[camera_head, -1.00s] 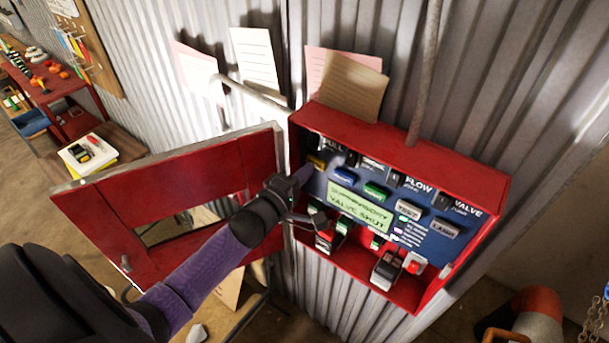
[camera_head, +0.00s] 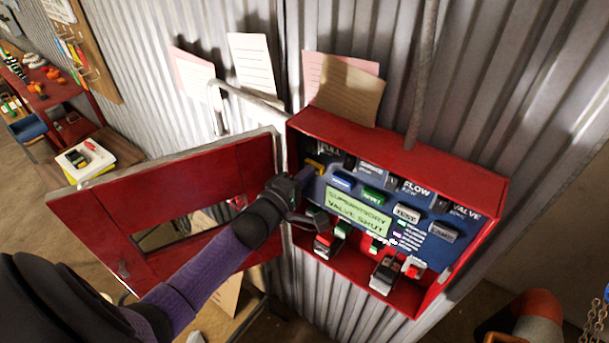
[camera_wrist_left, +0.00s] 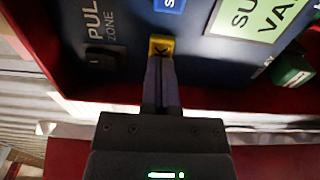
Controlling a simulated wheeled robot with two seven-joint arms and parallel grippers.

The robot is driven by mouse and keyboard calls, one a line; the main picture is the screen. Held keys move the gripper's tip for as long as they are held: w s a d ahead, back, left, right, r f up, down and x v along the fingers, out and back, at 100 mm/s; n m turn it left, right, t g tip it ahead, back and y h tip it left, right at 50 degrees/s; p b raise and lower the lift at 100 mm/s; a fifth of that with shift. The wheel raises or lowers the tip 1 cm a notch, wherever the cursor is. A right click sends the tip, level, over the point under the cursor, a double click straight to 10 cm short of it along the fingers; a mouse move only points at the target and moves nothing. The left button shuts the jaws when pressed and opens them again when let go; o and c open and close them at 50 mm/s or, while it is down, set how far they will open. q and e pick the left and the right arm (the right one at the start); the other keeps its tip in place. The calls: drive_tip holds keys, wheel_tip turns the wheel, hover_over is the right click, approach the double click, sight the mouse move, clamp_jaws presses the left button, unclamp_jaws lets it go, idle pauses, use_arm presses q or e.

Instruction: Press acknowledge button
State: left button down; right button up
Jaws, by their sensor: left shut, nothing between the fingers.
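The yellow button (camera_head: 315,164) is at the upper left of the blue panel, partly hidden by my left gripper (camera_head: 304,175). In the wrist view the yellow button (camera_wrist_left: 161,44) shows a "K" and lies right at the tips of my left gripper (camera_wrist_left: 160,58). The fingers are shut together with nothing between them. They overlap the button's near edge; I cannot tell whether they touch or press it. The panel's green display (camera_head: 357,212) reads "SUPERVISORY VALVE SHUT". My right gripper is not in view.
The red cabinet (camera_head: 400,150) surrounds the panel, with its red door (camera_head: 100,222) swung open to the left. Blue (camera_head: 341,183) and green (camera_head: 372,196) buttons sit right of the yellow one. Grey TEST (camera_head: 406,214) and LAMP (camera_head: 442,232) buttons lie further right.

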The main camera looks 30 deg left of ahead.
use_arm(q)
drive_tip(key=shift+w, duration=0.15)
drive_tip(key=s+p, duration=0.1)
drive_tip(key=s, duration=0.1)
drive_tip(key=s+p, duration=0.1)
drive_tip(key=s, duration=0.1)
drive_tip(key=s+p, duration=0.1)
drive_tip(key=s, duration=0.1)
drive_tip(key=shift+a+p, duration=0.25)
drive_tip(key=shift+p, duration=0.05)
